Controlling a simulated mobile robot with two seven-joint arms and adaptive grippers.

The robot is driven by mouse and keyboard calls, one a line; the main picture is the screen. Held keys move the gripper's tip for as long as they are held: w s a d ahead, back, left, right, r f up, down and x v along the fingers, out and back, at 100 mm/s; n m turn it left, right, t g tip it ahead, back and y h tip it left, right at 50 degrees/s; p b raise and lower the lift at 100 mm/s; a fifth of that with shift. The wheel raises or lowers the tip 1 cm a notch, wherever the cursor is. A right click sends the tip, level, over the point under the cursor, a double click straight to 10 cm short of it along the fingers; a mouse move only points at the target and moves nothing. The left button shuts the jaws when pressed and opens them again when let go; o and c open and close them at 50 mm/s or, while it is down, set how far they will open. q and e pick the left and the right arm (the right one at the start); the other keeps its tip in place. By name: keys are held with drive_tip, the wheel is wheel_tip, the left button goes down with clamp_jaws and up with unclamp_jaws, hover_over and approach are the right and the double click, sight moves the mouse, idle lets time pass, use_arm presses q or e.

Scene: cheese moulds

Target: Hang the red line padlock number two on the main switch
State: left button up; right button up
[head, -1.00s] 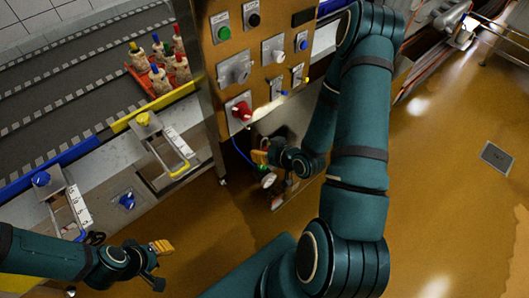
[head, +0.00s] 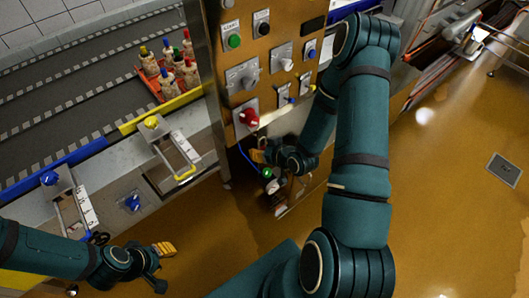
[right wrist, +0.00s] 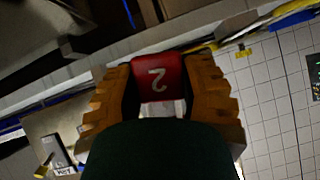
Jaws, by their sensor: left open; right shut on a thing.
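The red padlock (right wrist: 158,78) with a white number 2 is between the two orange-brown fingers of my right gripper (right wrist: 165,95) in the right wrist view. The digit appears upside down there. In the head view my right gripper (head: 259,156) is just below the control panel's lower edge, and the padlock cannot be made out. The main switch looks to be the red rotary knob (head: 249,118) low on the panel, a short way above that gripper and apart from it. My left gripper (head: 162,266) is open and empty at the lower left.
The brown control panel (head: 224,73) carries several buttons and grey switches. Two framed fixtures with a yellow knob (head: 151,121) and a blue knob (head: 49,178) line the machine. Open floor lies right.

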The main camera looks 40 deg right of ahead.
drive_tip(key=w+f+b, duration=0.1)
drive_tip(key=w, duration=0.4)
drive_tip(key=shift+w+a+f+b, duration=0.2)
drive_tip(key=shift+w+f+b, duration=0.15)
drive_tip(key=shift+w+b, duration=0.05)
idle(0.4)
idle(0.7)
drive_tip(key=o, duration=1.2)
drive_tip(key=v, duration=1.2)
drive_tip(key=s+a+f+g, duration=0.3)
drive_tip(key=a, duration=0.4)
drive_tip(key=s+a+f+g+y, duration=0.1)
drive_tip(key=s+a+f+g, duration=0.2)
drive_tip(key=a, duration=0.5)
drive_tip(key=s+a+f+m+g+y, duration=0.1)
drive_tip(key=s+a+f+g, duration=0.2)
drive_tip(key=a, duration=0.5)
drive_tip(key=shift+f, duration=0.25)
